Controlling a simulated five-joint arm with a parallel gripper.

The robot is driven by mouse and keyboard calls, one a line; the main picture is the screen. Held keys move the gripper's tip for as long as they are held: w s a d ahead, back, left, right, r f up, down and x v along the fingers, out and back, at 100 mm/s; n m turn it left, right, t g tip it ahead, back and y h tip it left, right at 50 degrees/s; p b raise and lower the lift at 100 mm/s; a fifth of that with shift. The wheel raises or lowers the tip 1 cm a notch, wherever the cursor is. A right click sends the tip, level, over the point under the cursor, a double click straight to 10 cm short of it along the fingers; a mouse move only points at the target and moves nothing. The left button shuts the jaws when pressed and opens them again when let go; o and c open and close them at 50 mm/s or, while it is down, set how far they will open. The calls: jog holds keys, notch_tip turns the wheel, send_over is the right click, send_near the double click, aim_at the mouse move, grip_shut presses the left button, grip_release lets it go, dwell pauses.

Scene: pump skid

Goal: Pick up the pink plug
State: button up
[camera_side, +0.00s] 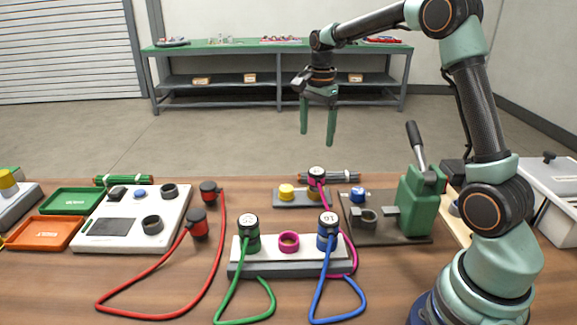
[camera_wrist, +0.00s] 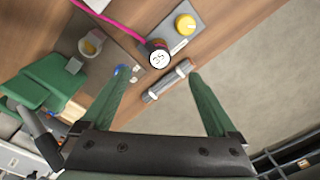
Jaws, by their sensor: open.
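The pink plug (camera_side: 316,177) stands upright on a small grey block behind the front socket block, with its pink cable (camera_side: 353,254) running down toward the front. In the wrist view the pink plug (camera_wrist: 157,50) shows its round white numbered top, just beyond my fingertips and roughly between their lines. My gripper (camera_side: 318,140) hangs above the plug with its fingers pointing down, open and empty, clear of it. In the wrist view my gripper (camera_wrist: 160,75) has its two green fingers wide apart. A pink ring socket (camera_side: 289,241) sits empty on the front block.
A green plug (camera_side: 248,235) and a blue plug (camera_side: 328,230) stand on the front block. A yellow knob (camera_side: 286,192) is left of the pink plug. A grey cylinder (camera_wrist: 166,81) lies close by. A green lever press (camera_side: 420,195) stands right. Red plugs (camera_side: 197,224) are left.

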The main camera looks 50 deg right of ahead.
aim_at(317, 171)
jog(key=shift+m, duration=0.8)
jog(key=f, duration=0.4)
jog(key=d+f, duration=0.1)
jog(key=f, duration=0.9)
jog(key=shift+w+d+f, duration=0.1)
jog(key=shift+w+d, duration=0.15)
jog(key=shift+d, duration=0.15)
grip_shut()
